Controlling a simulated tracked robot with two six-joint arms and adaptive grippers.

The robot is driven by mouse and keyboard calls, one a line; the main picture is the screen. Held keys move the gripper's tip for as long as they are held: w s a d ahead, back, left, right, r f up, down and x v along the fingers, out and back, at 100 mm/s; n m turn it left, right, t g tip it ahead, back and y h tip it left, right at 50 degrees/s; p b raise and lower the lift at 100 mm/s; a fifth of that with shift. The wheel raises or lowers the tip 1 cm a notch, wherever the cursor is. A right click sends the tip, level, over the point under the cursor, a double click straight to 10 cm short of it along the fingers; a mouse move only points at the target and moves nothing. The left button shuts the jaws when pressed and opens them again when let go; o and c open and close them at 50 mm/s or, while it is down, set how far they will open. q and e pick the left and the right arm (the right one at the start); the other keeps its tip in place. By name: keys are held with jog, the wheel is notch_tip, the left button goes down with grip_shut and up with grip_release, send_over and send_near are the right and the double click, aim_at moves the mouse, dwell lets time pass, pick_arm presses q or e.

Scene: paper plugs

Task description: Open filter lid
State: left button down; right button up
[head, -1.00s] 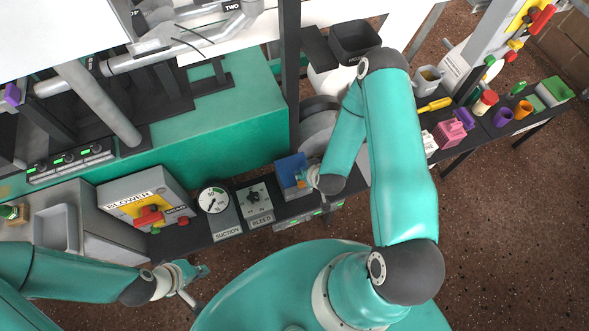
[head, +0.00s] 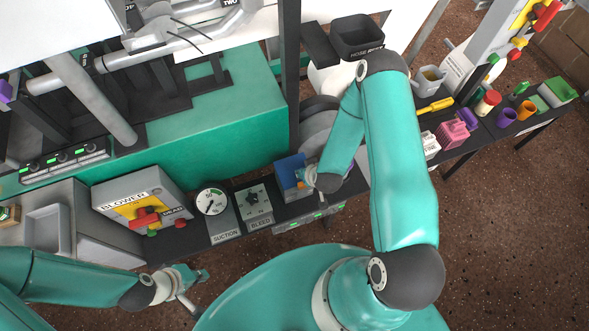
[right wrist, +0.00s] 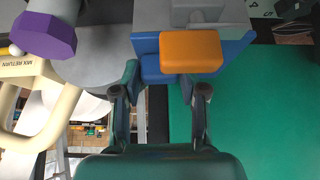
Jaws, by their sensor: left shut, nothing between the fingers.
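A blue box (head: 288,170) with an orange latch-like block (head: 300,184) on it sits on the dark shelf, and I take it for the filter. In the right wrist view the orange block (right wrist: 191,51) is large, in front of the blue body (right wrist: 235,56). My right gripper (right wrist: 160,82) is open below the orange block, with nothing between its fingers. In the head view my right forearm partly hides that gripper beside the box. My left gripper (head: 203,277) is shut and empty over the floor at lower left, away from the box.
A suction gauge (head: 212,201), a bleed panel (head: 254,202) and a grey blower box (head: 140,198) with a red handle stand left of the filter. A purple knob (right wrist: 45,36) is at upper left in the right wrist view. A cluttered shelf lies at right.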

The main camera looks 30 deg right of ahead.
jog(key=c, duration=0.4)
jog(key=shift+w+d+r+p, duration=0.15)
jog(key=shift+w+r+p, duration=0.25)
jog(key=shift+r, duration=0.3)
jog(key=shift+w, duration=0.1)
jog(key=shift+w+d+r, duration=0.1)
jog(key=shift+w+r, duration=0.3)
jog(key=shift+r, duration=0.25)
jog(key=shift+w+r, duration=0.1)
